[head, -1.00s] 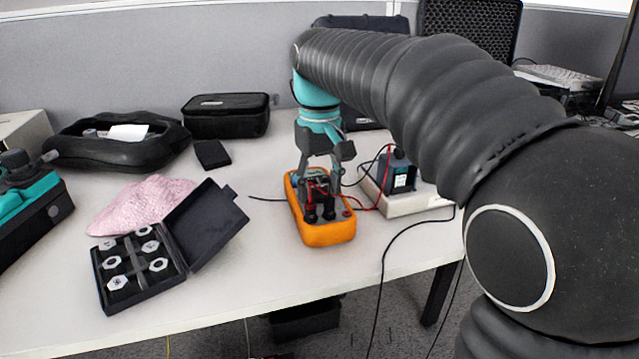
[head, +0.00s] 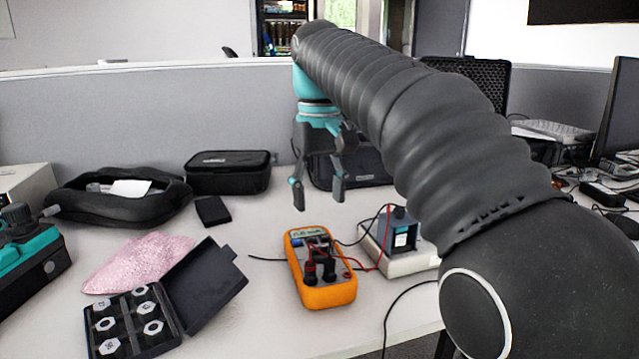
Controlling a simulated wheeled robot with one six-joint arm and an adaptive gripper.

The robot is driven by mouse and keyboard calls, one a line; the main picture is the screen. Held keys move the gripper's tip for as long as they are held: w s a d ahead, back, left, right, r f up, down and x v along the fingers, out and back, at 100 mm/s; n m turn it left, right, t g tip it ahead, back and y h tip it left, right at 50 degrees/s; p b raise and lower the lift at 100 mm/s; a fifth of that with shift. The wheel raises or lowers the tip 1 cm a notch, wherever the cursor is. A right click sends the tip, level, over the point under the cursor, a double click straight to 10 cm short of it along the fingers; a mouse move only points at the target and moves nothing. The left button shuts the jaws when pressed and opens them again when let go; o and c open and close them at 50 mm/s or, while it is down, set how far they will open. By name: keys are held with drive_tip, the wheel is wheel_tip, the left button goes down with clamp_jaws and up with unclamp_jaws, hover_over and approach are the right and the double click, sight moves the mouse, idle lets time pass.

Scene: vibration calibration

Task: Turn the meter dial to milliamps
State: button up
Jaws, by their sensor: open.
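The orange meter (head: 325,293) lies face up on the table, with its display (head: 307,233) at the far end and black and red probe leads plugged in at the near end. Its dial (head: 318,248) is partly hidden by the plugs and leads, so its setting cannot be read. My gripper (head: 319,196) is open and empty. It hangs fingers down above and beyond the meter, apart from it.
A blue-black device (head: 402,235) on a white base stands right of the meter. An open black case of hex pieces (head: 131,322) and a pink cloth (head: 139,262) lie left. Black cases (head: 229,173) stand at the back.

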drive_tip(key=shift+r, duration=0.9)
drive_tip(key=s+d+f+m+t, duration=0.2)
drive_tip(key=s+d+f, duration=0.5)
drive_tip(key=s+f, duration=0.3)
drive_tip(key=s+d+f+m+t, duration=0.2)
drive_tip(key=s+d+f, duration=0.5)
drive_tip(key=s+f, duration=0.4)
drive_tip(key=shift+d+f+m+t, duration=0.2)
drive_tip(key=shift+f+m+t, duration=0.3)
drive_tip(key=shift+t, duration=0.3)
